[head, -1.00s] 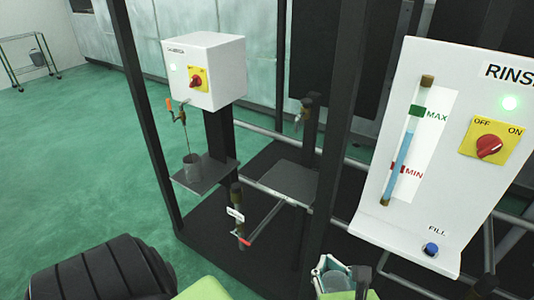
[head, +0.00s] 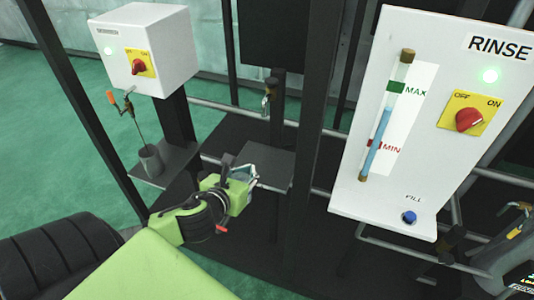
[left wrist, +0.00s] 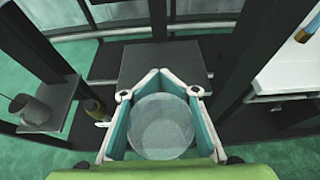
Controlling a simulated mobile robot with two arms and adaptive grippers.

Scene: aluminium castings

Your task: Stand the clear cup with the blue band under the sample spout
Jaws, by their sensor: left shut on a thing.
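The clear cup (left wrist: 162,125) sits between the teal-lined fingers of my left gripper (head: 240,176), which is shut on it. Seen from above in the left wrist view, its round outline shows; I cannot make out its blue band. In the head view the fingers mostly hide the cup. A small metal spout (head: 267,101) hangs from a dark post behind the gripper, above a flat grey shelf (head: 272,166). That shelf also shows ahead of the fingers in the left wrist view (left wrist: 165,55). The gripper is at the shelf's near left side in the head view.
Dark frame posts (head: 320,90) stand close by. The white RINSE panel (head: 350,185) is at the right.

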